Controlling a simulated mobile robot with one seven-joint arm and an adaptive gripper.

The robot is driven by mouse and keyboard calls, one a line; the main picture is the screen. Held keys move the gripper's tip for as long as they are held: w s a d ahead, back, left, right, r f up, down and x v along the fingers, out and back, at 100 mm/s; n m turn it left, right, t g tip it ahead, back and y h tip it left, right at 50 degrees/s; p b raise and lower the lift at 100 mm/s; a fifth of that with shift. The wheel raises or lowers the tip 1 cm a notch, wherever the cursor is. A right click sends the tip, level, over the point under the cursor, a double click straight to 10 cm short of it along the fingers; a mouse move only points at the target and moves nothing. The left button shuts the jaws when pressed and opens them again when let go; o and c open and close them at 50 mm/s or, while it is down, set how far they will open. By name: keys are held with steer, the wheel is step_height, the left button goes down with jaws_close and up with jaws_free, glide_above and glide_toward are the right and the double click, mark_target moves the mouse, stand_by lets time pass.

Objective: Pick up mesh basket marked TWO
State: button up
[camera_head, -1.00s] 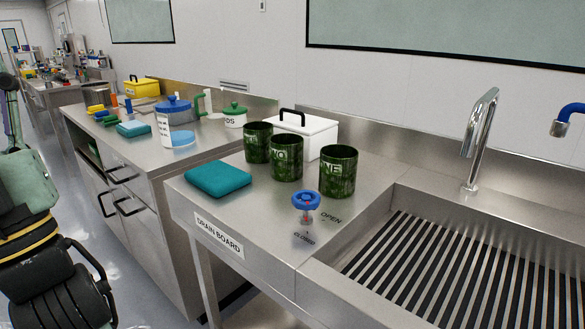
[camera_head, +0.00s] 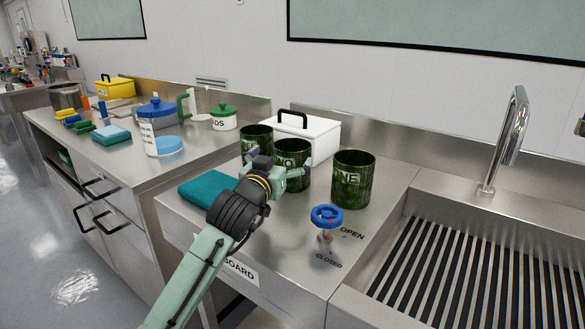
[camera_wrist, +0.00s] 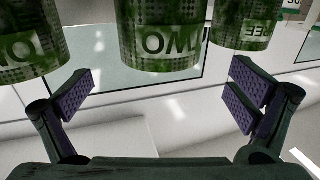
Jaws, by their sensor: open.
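The mesh basket marked TWO (camera_head: 293,168) is a dark green mesh cylinder standing upright on the drain board, middle of three alike. My gripper (camera_head: 280,168) is open and empty, in front of it, and hides part of its left and lower side. In the wrist view, which looks upside down, basket TWO (camera_wrist: 160,30) is at top centre, lined up with the gap between my gripper's (camera_wrist: 163,92) purple-padded fingers. I cannot tell whether the fingertips reach past its near side. The basket marked ONE (camera_head: 353,180) stands to its right. The third basket (camera_head: 256,138) is behind left.
A blue valve handle (camera_head: 327,217) stands at the front of the drain board (camera_head: 382,197). A teal cloth (camera_head: 206,190) lies left of my gripper. A white box (camera_head: 312,135) with a black handle is close behind the baskets. The sink (camera_head: 470,255) is at right.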

mark_target(298, 146)
steer(key=shift+a+f, duration=0.1)
steer(key=shift+f, duration=0.85)
steer(key=p+x, duration=0.2)
steer(key=x, duration=0.4)
steer(key=shift+w+p, duration=0.25)
steer(key=shift+p, duration=0.15)
steer(key=shift+w+d, duration=0.3)
steer(key=shift+w, duration=0.15)
steer(key=shift+c, duration=0.6)
steer(key=c, duration=1.3)
